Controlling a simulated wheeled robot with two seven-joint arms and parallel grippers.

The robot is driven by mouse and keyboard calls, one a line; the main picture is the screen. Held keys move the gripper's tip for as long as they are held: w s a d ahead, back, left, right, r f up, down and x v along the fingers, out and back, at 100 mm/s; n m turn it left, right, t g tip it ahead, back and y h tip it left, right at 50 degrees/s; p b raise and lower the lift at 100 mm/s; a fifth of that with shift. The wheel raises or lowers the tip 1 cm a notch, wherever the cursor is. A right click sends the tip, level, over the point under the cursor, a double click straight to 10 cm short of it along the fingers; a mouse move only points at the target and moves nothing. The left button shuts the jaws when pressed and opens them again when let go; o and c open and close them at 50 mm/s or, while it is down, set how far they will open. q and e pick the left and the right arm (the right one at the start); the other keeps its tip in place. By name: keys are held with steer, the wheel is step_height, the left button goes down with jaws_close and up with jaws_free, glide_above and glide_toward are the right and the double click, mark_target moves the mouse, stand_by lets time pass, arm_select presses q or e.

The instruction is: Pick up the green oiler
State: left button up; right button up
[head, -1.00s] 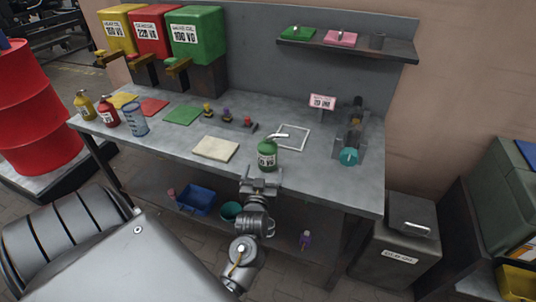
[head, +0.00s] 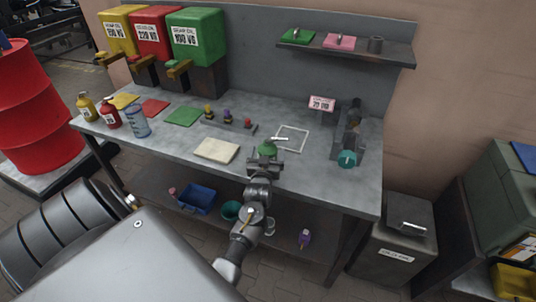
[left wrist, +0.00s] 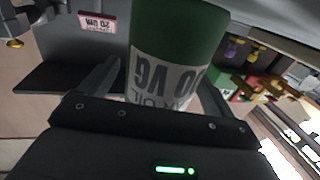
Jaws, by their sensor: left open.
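The green oiler (head: 268,148) stands on the workbench (head: 185,143) near its front edge. In the head view its lower body is hidden behind my left gripper (head: 264,163). In the left wrist view the green oiler (left wrist: 178,35) fills the middle, with a white label on its side. The two fingers of my left gripper are open, one on each side of the oiler. I cannot tell whether either finger touches it. My right gripper is not in view.
A cream pad (head: 216,150) lies left of the oiler, and a white square outline (head: 291,138) is marked behind it. A device with a teal end (head: 347,159) stands at the right. Red (head: 111,117) and yellow (head: 86,107) oilers stand at the far left.

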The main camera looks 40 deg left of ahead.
mark_target(268, 142)
arm_select(q)
steer(key=shift+c, duration=0.2)
steer(key=shift+r, duration=0.1)
steer(key=c, duration=1.3)
steer(key=shift+r, duration=0.1)
steer(key=shift+r+p, duration=0.5)
steer(key=shift+p, duration=0.1)
step_height(268, 142, up, 3)
steer(key=p, duration=0.3)
steer(key=shift+f, duration=0.1)
steer(key=s+d+r+p, duration=0.2)
steer(key=s+r, duration=0.1)
steer(key=s, duration=0.1)
steer(key=s+d+r+p, duration=0.2)
steer(key=s+r+p, duration=0.1)
steer(key=s, duration=0.1)
steer(key=s+d+r+p, duration=0.1)
steer(key=s+r+p, duration=0.2)
steer(key=s, duration=0.1)
steer(key=shift+s+d, duration=0.35)
steer(key=shift+d, duration=0.05)
